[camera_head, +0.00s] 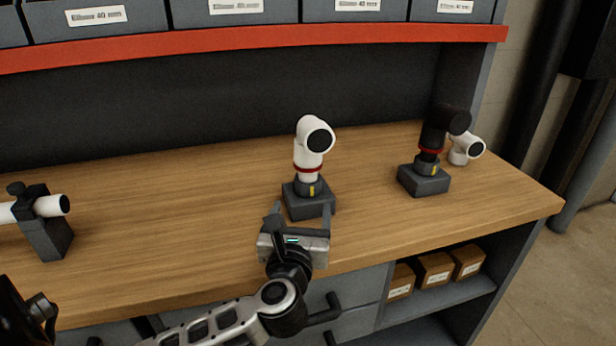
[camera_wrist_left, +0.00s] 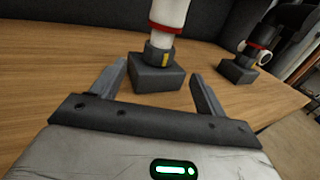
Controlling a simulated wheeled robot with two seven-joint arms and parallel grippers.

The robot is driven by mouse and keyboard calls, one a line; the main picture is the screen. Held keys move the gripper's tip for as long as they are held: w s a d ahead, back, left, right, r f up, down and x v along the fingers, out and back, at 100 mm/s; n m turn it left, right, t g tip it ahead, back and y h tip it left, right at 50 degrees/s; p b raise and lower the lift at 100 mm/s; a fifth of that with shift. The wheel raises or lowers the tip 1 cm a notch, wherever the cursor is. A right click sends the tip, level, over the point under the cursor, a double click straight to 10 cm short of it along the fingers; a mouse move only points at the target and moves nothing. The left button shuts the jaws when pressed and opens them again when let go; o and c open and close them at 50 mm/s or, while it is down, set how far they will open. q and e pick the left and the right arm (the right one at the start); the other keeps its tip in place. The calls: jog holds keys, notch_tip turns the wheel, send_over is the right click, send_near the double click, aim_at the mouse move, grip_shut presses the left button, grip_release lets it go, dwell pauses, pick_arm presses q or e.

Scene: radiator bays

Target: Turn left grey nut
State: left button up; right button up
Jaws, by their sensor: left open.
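The left grey nut (camera_head: 308,187) sits on a dark square base block (camera_head: 309,204), under a white elbow fitting (camera_head: 311,146) with a red ring. The nut has a yellow mark and also shows in the left wrist view (camera_wrist_left: 158,56). My left gripper (camera_head: 300,215) is open in front of the block, with its fingers pointing at it. In the left wrist view the gripper (camera_wrist_left: 158,82) has the block (camera_wrist_left: 157,75) between and beyond its fingertips. The fingers are lower than the nut and apart from it. My right gripper is not clearly seen.
A second grey nut (camera_head: 427,167) on a block (camera_head: 424,181) carries a black elbow (camera_head: 440,135) at the right. A loose white elbow (camera_head: 466,150) lies behind it. A clamp block (camera_head: 47,232) holds a white pipe at the left. The wooden bench between them is clear.

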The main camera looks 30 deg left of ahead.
aim_at(306, 187)
pick_arm(q)
jog(key=x, duration=1.2)
jog(key=shift+p, duration=0.35)
jog(key=c, duration=1)
